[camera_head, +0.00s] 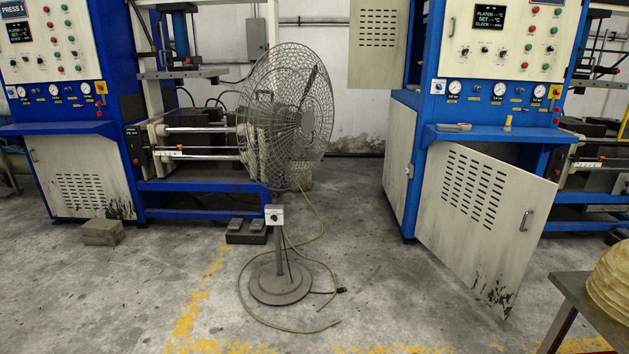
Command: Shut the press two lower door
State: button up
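The press on the right (470,133) is a blue frame with cream panels. Its lower door (478,225) is a cream panel with rows of slots and dark scuffs along the bottom. The door stands ajar, swung out from the cabinet with its right edge towards me. A grey handle (526,219) sits near that right edge. The label of this press is not in view; the left press (60,100) reads "PRESS 1". My gripper is not in view.
A pedestal fan (280,283) stands in the middle, with its cable (322,240) loose on the floor. A table (590,300) with stacked yellowish pieces (608,275) is at the lower right, near the door. A foot pedal (247,232) and a block (102,232) lie left.

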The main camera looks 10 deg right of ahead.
aim_at(485, 218)
jog(key=i+l+z, duration=0.1)
jog(key=i+z, duration=0.2)
jog(key=i, duration=0.5)
jog(key=i+j+z, duration=0.1)
jog(key=i+z, duration=0.2)
jog(key=i, duration=0.45)
jog(key=i+l+z, duration=0.35)
jog(key=i+l, duration=0.5)
jog(key=i+j, duration=0.3)
jog(key=i+j+z, duration=0.15)
jog(key=i, duration=0.35)
jog(key=j, duration=0.1)
